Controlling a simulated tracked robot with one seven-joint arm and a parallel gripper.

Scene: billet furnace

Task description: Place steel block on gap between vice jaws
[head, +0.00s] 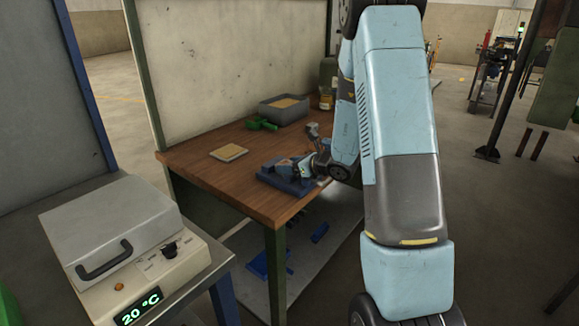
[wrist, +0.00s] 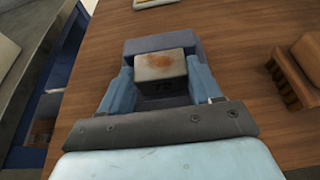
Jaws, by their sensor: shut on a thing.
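The steel block (wrist: 160,66) is grey with a rust-brown patch on its top face. In the wrist view it sits between the two blue fingers of my gripper (wrist: 160,80), which is shut on it. A dark blue-grey part of the vice (wrist: 150,44) shows just beyond the block. In the head view the blue vice (head: 275,180) is on the wooden table near its front edge, and my gripper (head: 304,167) is right at it. The gap between the jaws is hidden by the block and my gripper, so I cannot tell whether the block touches them.
The wooden table (head: 215,175) also bears a pale pad (head: 229,152), a green tool (head: 261,124) and a grey bin (head: 284,109). A brown wooden object (wrist: 297,70) lies at the right in the wrist view. A heater box (head: 120,240) reading 20 °C stands at the left.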

